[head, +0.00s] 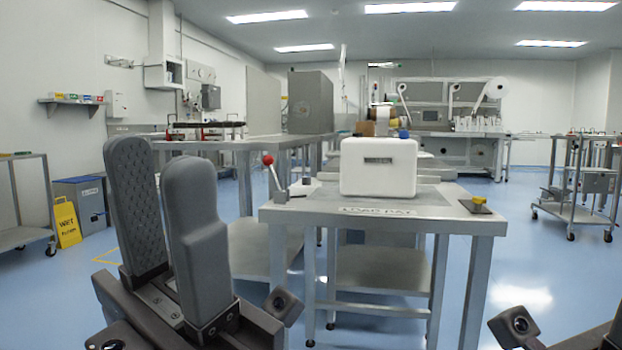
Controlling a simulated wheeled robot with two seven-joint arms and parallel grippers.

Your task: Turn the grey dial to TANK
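No dial marked TANK can be made out clearly in the head view. A faint round mark shows on the tall grey cabinet (311,103) in the middle distance, too small to read. My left gripper (160,160) stands large in the left foreground with its fingers pointing up. The fingers are apart, the textured inner pad of one shows, and nothing is seen between them. It is well short of the benches. Only a dark part of my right arm shows at the bottom right; its gripper fingers are out of view.
A metal table (470,226) ahead bears a white box (378,168), a red-knobbed lever (270,172) and a yellow button (478,201). A yellow wet-floor sign (67,221) stands at left. A cart (575,208) stands at right. Blue floor between table and cart is clear.

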